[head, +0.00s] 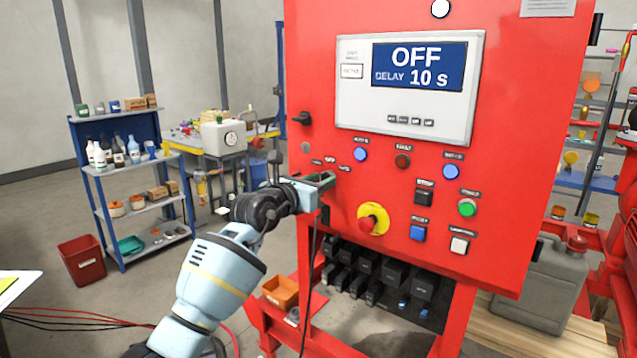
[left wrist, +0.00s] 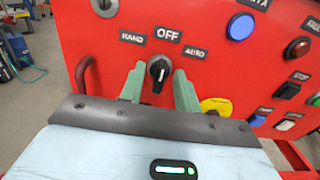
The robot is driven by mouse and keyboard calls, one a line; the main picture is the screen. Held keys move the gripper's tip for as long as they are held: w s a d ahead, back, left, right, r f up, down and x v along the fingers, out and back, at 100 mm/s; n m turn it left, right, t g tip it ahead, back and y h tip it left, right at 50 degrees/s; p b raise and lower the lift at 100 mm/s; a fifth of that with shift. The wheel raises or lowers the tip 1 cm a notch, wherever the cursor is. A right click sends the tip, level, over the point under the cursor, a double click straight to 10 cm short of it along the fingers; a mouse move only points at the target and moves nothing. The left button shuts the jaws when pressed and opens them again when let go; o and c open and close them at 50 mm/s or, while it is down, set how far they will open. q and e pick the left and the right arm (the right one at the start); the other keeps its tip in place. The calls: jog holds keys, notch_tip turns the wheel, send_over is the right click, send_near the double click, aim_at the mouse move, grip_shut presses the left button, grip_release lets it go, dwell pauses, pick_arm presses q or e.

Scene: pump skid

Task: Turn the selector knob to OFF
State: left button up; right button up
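The selector knob (left wrist: 159,70) is black with a white pointer line, on the red panel below the labels HAND, OFF (left wrist: 167,35) and AUTO. Its pointer looks close to upright, roughly in line with OFF. My left gripper (left wrist: 159,88) is open, with one green finger on each side of the knob and a visible gap to it on both sides. In the head view my left gripper (head: 324,183) is at the panel's left part and hides the knob. The display (head: 418,68) reads OFF, DELAY 10 s. My right gripper is not in view.
A yellow-and-red emergency stop (head: 372,219) sits right of my left gripper. Several coloured buttons and lamps are further right. A black switch (head: 301,118) projects from the panel's left edge above. A dark red handle (left wrist: 86,75) stands left of the fingers.

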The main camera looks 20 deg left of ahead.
pick_arm(q)
jog(key=shift+s, duration=0.1)
jog(key=v, duration=0.7)
jog(key=shift+s+a+p, duration=0.15)
jog(key=shift+s+p, duration=0.15)
jog(key=shift+p, duration=0.1)
jog(key=s+d+f+n+t+h, duration=0.1)
jog(key=s+d+f+n+h, duration=0.15)
jog(key=s+f+n, duration=0.65)
jog(key=s+d+f+n+h, duration=0.1)
jog(key=s+d+f+n, duration=0.3)
jog(key=f, duration=0.8)
jog(key=s+a+f+n+g+y, duration=0.1)
jog(key=s+a+f+n+y, duration=0.1)
jog(key=s+f+n+y, duration=0.4)
jog(key=s+a+f+n+g+y, duration=0.1)
jog(key=s+a+f+n, duration=0.2)
jog(key=s+f+n, duration=0.65)
jog(key=s+d+f+n+g, duration=0.1)
jog(key=s+f+n+g, duration=0.2)
jog(key=s+f, duration=0.3)
jog(key=s+d+f+n+g, duration=0.1)
jog(key=s+f+n+g, duration=0.2)
jog(key=s, duration=0.9)
notch_tip(320, 180, down, 4)
jog(key=n, duration=0.3)
jog(key=shift+f+g+y, duration=0.15)
jog(key=shift+g+y, duration=0.2)
jog(key=shift+g, duration=0.05)
